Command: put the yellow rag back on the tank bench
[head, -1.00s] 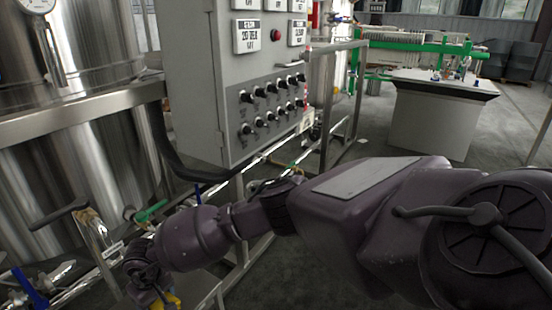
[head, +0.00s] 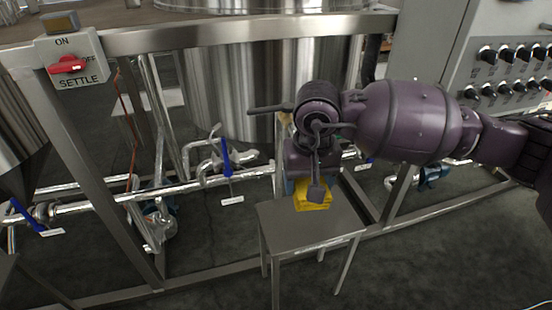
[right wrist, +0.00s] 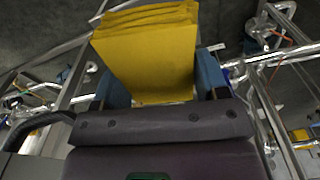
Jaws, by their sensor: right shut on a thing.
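The yellow rag (head: 313,198) is a folded, flat-sided bundle in my right gripper (head: 308,180). In the right wrist view the yellow rag (right wrist: 150,55) sits between the two blue fingers of the right gripper (right wrist: 162,85), which are shut on it. The small grey metal bench (head: 325,230) stands below in the head view. The rag appears over the far part of its bare top; I cannot tell whether it touches. My right arm comes in from the right and hides part of the gripper. My left gripper is not in view.
A steel tank (head: 235,80) and frame stand behind the bench. Pipes with blue-handled valves (head: 227,158) run behind and left of it. The floor in front is clear.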

